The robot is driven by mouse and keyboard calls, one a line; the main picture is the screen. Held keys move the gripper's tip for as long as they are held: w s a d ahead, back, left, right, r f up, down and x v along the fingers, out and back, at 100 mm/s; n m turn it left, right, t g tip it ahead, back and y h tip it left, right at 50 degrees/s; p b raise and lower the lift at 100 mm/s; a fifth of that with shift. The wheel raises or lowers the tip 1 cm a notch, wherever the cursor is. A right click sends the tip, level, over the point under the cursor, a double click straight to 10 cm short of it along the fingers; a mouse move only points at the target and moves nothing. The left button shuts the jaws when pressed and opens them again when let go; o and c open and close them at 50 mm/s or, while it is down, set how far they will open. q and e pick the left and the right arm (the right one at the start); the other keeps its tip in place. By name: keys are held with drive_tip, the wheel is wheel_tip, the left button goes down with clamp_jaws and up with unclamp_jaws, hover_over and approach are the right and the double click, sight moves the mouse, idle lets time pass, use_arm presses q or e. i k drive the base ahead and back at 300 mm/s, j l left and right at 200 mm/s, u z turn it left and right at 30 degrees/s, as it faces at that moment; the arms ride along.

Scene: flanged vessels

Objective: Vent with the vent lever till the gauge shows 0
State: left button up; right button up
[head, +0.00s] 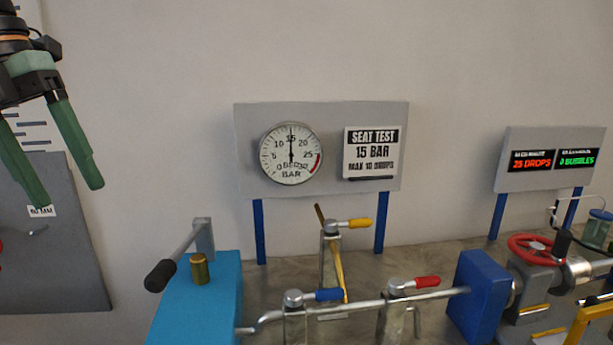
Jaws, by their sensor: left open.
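The round white gauge (291,153) is on a grey board in the middle; its needle points straight up at 15. Three valve levers stand below it: a yellow-handled one (355,223) at the back, a blue-handled one (325,294) in front, and a red-handled one (426,282) to its right. No label shows which is the vent lever. My left gripper (66,193) is at the upper left, its green fingers apart and empty, well away from the levers. My right gripper is out of view.
A blue box (200,305) with a black-gripped crank handle (160,276) stands left of the levers. A pipe joins the front valves to a darker blue block (478,297). A red handwheel (530,248) and a display board (549,178) are at right.

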sight(396, 286)
drive_tip(key=k, duration=0.85)
